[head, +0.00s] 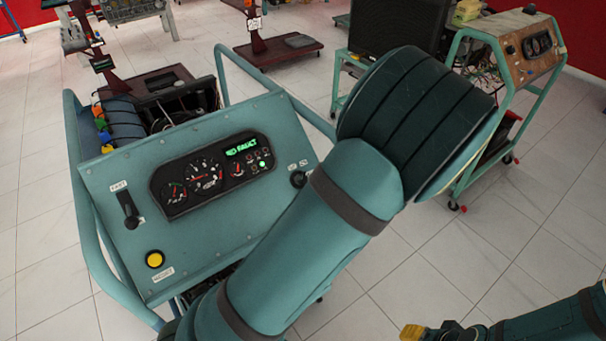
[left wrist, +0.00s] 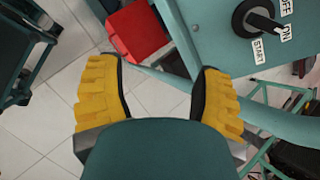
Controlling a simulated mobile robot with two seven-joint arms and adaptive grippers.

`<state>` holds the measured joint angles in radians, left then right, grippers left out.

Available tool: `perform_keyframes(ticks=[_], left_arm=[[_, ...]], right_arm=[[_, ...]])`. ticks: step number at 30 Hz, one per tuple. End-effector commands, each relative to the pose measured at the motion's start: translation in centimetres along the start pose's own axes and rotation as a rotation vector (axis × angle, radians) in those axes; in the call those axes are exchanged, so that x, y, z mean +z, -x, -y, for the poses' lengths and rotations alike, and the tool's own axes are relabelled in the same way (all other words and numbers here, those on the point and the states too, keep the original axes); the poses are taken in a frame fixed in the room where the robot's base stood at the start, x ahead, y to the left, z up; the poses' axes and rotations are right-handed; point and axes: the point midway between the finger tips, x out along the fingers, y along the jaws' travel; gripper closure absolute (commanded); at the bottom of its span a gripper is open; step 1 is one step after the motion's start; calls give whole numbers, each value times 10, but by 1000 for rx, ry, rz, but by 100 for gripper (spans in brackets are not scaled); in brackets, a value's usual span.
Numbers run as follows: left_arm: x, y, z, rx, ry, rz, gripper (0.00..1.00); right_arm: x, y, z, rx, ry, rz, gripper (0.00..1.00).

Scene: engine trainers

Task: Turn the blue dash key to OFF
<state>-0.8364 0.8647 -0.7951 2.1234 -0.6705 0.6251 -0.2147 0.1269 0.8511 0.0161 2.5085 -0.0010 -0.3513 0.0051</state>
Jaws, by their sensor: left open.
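The dash panel (head: 110,190) is a teal sloped board with gauges and a lit green readout. Its key switch (head: 298,179) sits near the right edge, just left of my left arm. The left wrist view shows the switch as a black round knob (left wrist: 258,18) at top right, with OFF, ON and START labels. Its dark key points toward the ON label. My left gripper (left wrist: 161,66) is open, empty and apart from the switch, which lies up and right of its fingers. It is hidden in the head view. My right gripper (head: 412,332) is partly visible at the bottom edge.
A black lever (head: 128,210) and a yellow button (head: 154,259) are on the panel's left side. Teal frame tubes (head: 76,160) surround the panel. Another trainer cart (head: 530,50) stands at the back right. A red box (left wrist: 138,30) lies beyond my left fingers. Open tiled floor lies right.

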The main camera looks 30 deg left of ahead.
Motion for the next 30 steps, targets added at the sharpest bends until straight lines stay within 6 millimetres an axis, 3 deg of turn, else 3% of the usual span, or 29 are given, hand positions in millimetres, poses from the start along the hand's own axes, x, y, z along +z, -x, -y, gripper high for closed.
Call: perform_keyframes(ticks=[1, 4, 7, 10, 14, 30], left_arm=[[7, 22, 18, -67, -27, 37, 34], [21, 52, 45, -162, -55, 110, 34], [30, 71, 60, -216, -68, 155, 34], [35, 76, 66, -239, -71, 176, 34], [37, 65, 69, -241, -72, 182, 34], [53, -31, 92, -237, -70, 180, 34]], right_arm=[[0, 4, 1, 0, -1, 2, 53], [1, 7, 2, 0, -1, 3, 53], [1, 8, 3, 0, -2, 4, 53], [1, 8, 2, 0, -2, 5, 53], [2, 4, 1, 0, -1, 7, 53], [1, -19, -8, 0, 2, -2, 53]])
